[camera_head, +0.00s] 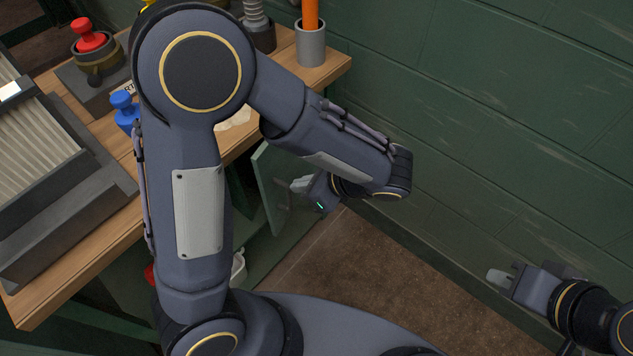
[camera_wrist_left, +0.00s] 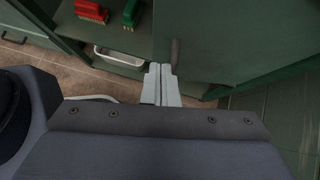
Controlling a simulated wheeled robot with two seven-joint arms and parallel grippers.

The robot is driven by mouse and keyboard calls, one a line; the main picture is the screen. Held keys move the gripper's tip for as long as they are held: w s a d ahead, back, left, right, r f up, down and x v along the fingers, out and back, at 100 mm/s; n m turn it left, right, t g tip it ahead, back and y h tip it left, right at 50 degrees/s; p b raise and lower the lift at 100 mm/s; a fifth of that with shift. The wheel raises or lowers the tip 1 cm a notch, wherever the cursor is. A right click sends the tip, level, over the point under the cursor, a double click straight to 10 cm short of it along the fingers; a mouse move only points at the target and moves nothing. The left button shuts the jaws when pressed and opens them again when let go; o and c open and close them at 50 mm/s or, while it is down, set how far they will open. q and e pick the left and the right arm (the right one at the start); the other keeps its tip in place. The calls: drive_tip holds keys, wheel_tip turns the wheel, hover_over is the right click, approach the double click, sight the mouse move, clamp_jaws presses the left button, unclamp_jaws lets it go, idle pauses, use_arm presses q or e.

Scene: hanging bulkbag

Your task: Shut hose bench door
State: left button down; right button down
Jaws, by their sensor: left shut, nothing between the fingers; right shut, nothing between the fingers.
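The green hose bench door (camera_head: 268,185) stands open, swung out from under the wooden bench top. In the left wrist view the door (camera_wrist_left: 245,40) fills the upper right, with a dark handle (camera_wrist_left: 175,52) near its left edge. My left gripper (camera_head: 300,185) is shut and empty, close beside the door. In the wrist view its fingertips (camera_wrist_left: 161,72) lie just below the handle; I cannot tell whether they touch the door. My right gripper (camera_head: 497,277) is shut and empty, well away to the right. My left arm hides much of the bench front.
The bench top (camera_head: 328,72) holds a grey orange-handled holder (camera_head: 311,45), a red-knobbed part (camera_head: 90,38) and a blue part (camera_head: 124,105). Inside the bench are a red brush (camera_wrist_left: 92,11), a green brush (camera_wrist_left: 131,13) and a white tray (camera_wrist_left: 119,57). A green wall (camera_head: 500,110) bounds the right.

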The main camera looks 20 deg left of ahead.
sight(266, 181)
use_arm(q)
drive_tip(key=a, duration=0.2)
drive_tip(key=a+f, duration=0.1)
drive_tip(key=a, duration=0.1)
drive_tip(key=a+f, duration=0.1)
drive_tip(key=a, duration=0.1)
drive_tip(key=shift+w+f+b, duration=0.1)
drive_tip(key=shift+w+b, duration=0.3)
drive_tip(key=shift+a, duration=0.2)
drive_tip(key=w+a+m+t, duration=0.1)
drive_tip(key=a+m+t, duration=0.1)
drive_tip(key=a, duration=0.6)
drive_tip(key=shift+w+a+m+t, duration=0.15)
drive_tip(key=shift+w+m+t, duration=0.15)
drive_tip(key=shift+m, duration=0.2)
